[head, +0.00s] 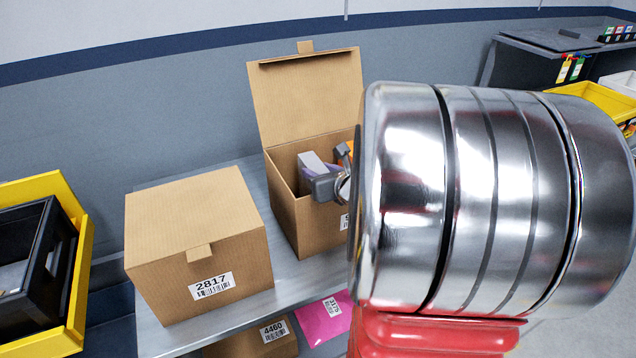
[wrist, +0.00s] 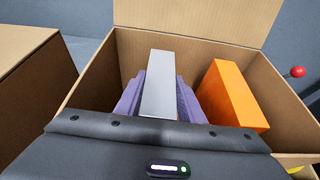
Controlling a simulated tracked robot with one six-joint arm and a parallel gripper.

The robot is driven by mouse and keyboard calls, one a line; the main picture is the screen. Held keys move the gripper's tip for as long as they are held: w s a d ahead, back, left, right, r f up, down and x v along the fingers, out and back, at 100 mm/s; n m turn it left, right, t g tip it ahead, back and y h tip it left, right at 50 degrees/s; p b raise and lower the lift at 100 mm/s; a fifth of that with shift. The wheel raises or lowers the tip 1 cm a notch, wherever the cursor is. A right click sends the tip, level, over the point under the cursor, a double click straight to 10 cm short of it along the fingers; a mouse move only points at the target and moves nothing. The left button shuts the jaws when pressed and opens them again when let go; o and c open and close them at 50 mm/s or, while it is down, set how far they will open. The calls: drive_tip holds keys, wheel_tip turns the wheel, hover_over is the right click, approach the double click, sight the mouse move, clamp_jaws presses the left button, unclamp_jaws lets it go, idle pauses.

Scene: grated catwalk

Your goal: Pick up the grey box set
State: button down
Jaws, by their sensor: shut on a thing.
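The grey box (wrist: 162,85) stands in an open cardboard box (wrist: 127,55) in the wrist view, between the purple finger pads of my gripper (wrist: 160,100). My gripper is shut on it. In the head view the grey box (head: 312,163) shows at the mouth of the open cardboard box (head: 284,205), next to my gripper (head: 325,180). The lower part of the grey box is hidden. I cannot tell whether it touches the floor of the cardboard box.
An orange box (wrist: 231,95) stands close to the right in the same carton. The carton's raised lid (head: 310,95) is behind. A closed carton (head: 200,240) labelled 2817 is on the left of the shelf (head: 165,335). A pink packet (head: 325,318) and another carton (head: 255,345) lie below.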

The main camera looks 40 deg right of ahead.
drive_tip(key=shift+r, duration=0.2)
wheel_tip(320, 180, up, 28)
drive_tip(key=shift+f, duration=0.15)
idle(0.6)
drive_tip(key=shift+s, duration=0.1)
idle(0.4)
